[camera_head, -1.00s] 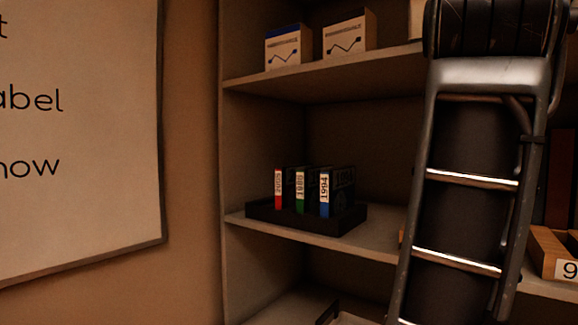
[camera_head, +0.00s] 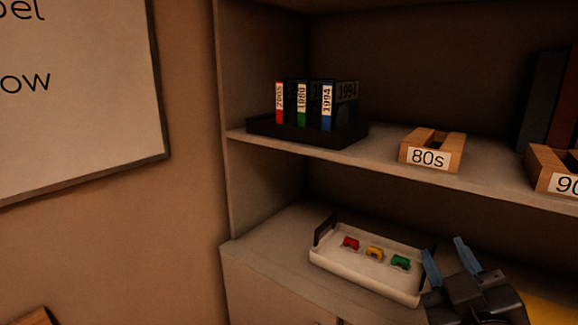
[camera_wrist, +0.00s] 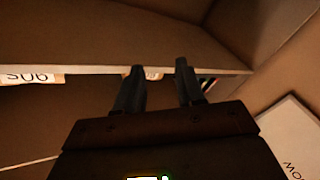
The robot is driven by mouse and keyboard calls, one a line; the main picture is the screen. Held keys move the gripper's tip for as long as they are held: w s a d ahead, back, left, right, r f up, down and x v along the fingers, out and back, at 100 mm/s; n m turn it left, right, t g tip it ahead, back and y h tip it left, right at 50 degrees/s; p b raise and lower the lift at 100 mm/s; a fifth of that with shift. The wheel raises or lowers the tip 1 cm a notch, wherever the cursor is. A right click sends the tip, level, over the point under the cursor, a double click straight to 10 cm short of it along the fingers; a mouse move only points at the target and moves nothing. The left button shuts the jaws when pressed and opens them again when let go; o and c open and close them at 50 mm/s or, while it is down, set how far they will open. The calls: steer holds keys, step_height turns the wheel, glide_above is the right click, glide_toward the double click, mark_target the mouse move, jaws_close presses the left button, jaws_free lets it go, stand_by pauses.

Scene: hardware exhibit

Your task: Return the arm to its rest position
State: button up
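My gripper (camera_head: 444,247) is low at the right in the head view, beside the right end of the white tray. Its two bluish fingers point up and stand apart with nothing between them. In the wrist view my gripper (camera_wrist: 159,68) also shows both fingers apart and empty, with a shelf edge beyond them. My arm above the gripper is mostly out of the head view. I cannot tell whether the gripper touches the tray.
The white tray (camera_head: 362,276) holds red, yellow and green pieces on the lower shelf. Above it are a black holder (camera_head: 290,131) with labelled binders, a wooden "80s" box (camera_head: 447,158) and another wooden box (camera_head: 552,172). A whiteboard (camera_head: 90,110) hangs at left.

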steer(key=s+f+g+y, duration=0.1)
steer(key=s+f+y, duration=0.1)
steer(key=s+f, duration=0.8)
steer(key=s+f+m+g, duration=0.1)
steer(key=s+f+m, duration=0.1)
steer(key=s, duration=1.1)
steer(key=s+f+m+g+y, duration=0.1)
steer(key=s+f+m, duration=0.1)
steer(key=s, duration=1.2)
steer(key=shift+a+m+g, duration=0.25)
steer(key=shift+m+g, duration=0.05)
steer(key=shift+g, duration=0.1)
steer(key=shift+s+f, duration=0.1)
